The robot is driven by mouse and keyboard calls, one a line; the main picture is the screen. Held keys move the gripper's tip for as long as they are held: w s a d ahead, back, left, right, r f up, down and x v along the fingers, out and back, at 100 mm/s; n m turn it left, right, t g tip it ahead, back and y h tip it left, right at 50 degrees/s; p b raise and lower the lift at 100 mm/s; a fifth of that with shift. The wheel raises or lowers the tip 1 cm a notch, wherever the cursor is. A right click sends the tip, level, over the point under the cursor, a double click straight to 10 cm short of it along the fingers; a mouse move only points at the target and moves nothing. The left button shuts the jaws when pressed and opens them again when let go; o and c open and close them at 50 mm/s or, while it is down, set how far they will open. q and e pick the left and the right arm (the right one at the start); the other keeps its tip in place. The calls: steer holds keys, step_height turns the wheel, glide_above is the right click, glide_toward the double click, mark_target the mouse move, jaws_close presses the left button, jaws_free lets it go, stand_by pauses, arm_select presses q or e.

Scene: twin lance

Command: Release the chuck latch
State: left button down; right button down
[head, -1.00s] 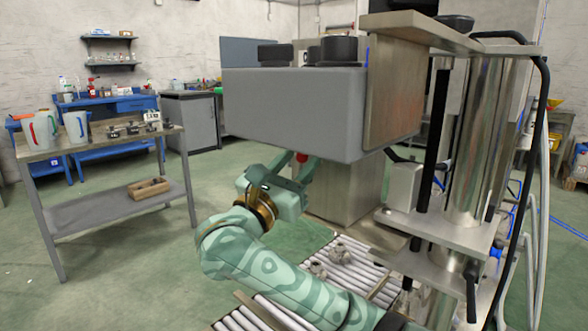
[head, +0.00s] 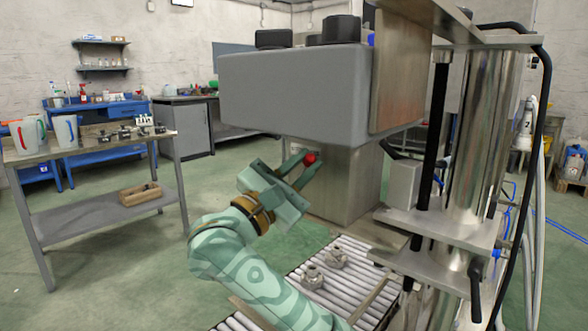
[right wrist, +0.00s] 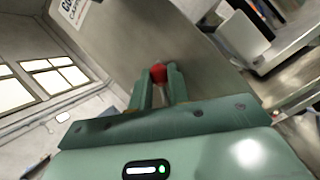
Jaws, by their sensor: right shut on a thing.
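A red ball knob (head: 310,158), which looks like the latch's handle, shows just below the big grey machine head (head: 290,100), in front of a steel block (head: 347,185). My right gripper (head: 303,165) reaches up to it from the lower left. In the right wrist view the red knob (right wrist: 158,73) sits between the two fingertips of my right gripper (right wrist: 160,80), which is shut on it. The rest of the latch is hidden behind the fingers. My left gripper is not in view.
A roller conveyor (head: 300,290) with two small metal parts (head: 325,268) lies below my right arm. Steel columns (head: 490,140) and a cable stand to the right. A bench (head: 95,205) with jugs stands at the left; green floor is clear between.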

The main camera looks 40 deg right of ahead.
steer(key=shift+f, duration=0.1)
steer(key=c, duration=1.3)
jaws_free()
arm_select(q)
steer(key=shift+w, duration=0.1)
arm_select(e)
steer(key=shift+a, duration=0.2)
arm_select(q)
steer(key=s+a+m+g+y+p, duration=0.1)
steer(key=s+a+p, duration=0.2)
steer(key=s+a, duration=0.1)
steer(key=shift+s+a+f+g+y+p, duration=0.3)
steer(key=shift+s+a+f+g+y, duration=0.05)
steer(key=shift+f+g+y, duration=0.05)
arm_select(e)
steer(key=v, duration=1.6)
steer(key=shift+f, duration=0.1)
